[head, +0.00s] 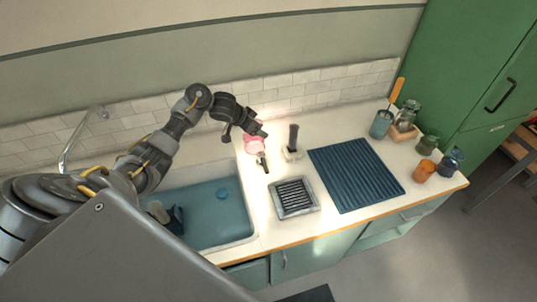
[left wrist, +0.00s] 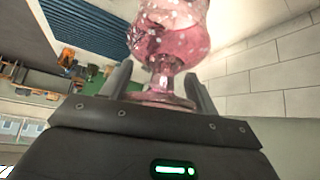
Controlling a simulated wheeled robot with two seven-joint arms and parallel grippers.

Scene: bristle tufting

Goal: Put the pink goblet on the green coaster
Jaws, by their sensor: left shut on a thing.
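The pink goblet (head: 252,146) is at the back of the counter, just right of the sink, partly hidden by my left gripper (head: 258,132). In the left wrist view the goblet (left wrist: 168,45) is clear pink glass, with its stem and foot between the two fingers of my left gripper (left wrist: 160,88). The gripper is shut on it. I cannot tell from these views whether the goblet touches the counter. I cannot make out a green coaster in either view. My right gripper is not identifiable in either view.
A sink (head: 222,206) lies left of the goblet. A dark-handled brush (head: 293,138), a slatted tray (head: 294,197) and a blue ribbed mat (head: 355,172) are to the right. An orange cup (head: 424,170), a blue jar (head: 451,160) and a green jar (head: 428,144) stand at the right end.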

